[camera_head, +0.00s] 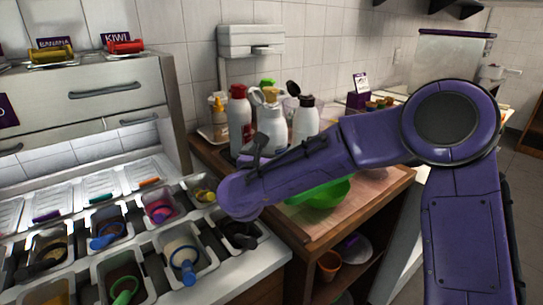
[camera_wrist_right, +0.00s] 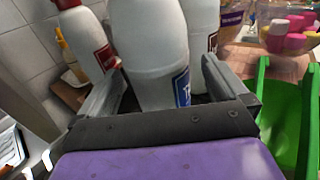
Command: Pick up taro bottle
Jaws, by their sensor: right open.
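The taro bottle (camera_head: 271,122) is a white squeeze bottle with a tan cap, standing in the middle of three bottles on the wooden counter. In the right wrist view the bottle (camera_wrist_right: 150,45) stands upright, its blue label partly visible at the lower right and its top cut off. My right gripper (camera_wrist_right: 162,80) is open, with one finger on each side of the bottle's lower body; I cannot tell whether either touches it. In the head view my right gripper (camera_head: 262,148) is in front of the bottle, hiding its lower part. My left gripper is not in view.
A red-and-white bottle (camera_head: 239,120) stands close on the left, and a white bottle with a black cap (camera_head: 306,119) close on the right. A green bowl (camera_head: 322,194) sits below my right arm. Topping tubs (camera_head: 202,262) fill the counter at left.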

